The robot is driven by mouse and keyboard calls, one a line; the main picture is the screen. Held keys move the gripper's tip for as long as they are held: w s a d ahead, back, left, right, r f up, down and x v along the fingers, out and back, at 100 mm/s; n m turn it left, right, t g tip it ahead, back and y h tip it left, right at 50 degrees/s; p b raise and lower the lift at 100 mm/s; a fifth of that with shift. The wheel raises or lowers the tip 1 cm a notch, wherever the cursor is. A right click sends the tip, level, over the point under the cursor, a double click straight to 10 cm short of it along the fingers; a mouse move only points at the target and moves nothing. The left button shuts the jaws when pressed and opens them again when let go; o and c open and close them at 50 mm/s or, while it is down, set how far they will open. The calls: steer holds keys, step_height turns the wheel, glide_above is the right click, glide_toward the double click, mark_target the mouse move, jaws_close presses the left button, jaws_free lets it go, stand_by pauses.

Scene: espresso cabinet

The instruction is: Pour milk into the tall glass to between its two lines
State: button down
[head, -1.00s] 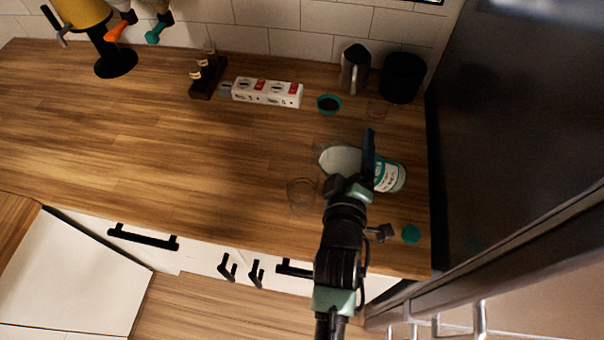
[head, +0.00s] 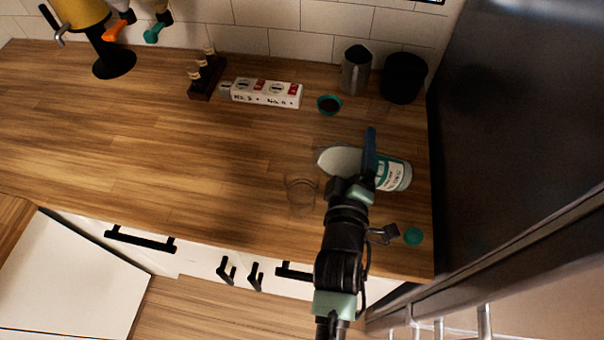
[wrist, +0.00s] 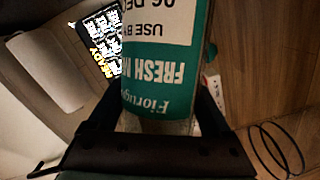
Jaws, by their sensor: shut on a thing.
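The milk bottle (head: 394,176) has a teal and white label and a pale, milk-coloured body. It lies steeply tipped in the head view, its narrow end towards the left. My gripper (head: 366,165) is shut around its middle, above the counter. In the wrist view the bottle's label (wrist: 155,75) fills the middle, between the fingers. A clear tall glass (head: 302,194) stands on the counter, below and left of the bottle's narrow end.
A teal cap (head: 413,236) lies near the counter's front right. A dark tall panel (head: 500,130) bounds the right.

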steer(key=shift+d+r+n+b, duration=0.1)
steer(key=shift+r+n+b, duration=0.2)
steer(key=shift+r+n, duration=0.5)
stand_by(0.4)
steer(key=shift+a+r+n+t+h+b, duration=0.3)
steer(key=shift+a+r+n+t+b, duration=0.15)
steer(key=shift+r+n+b, duration=0.3)
stand_by(1.6)
steer(key=shift+f+n, duration=0.15)
steer(key=shift+n, duration=0.2)
stand_by(1.3)
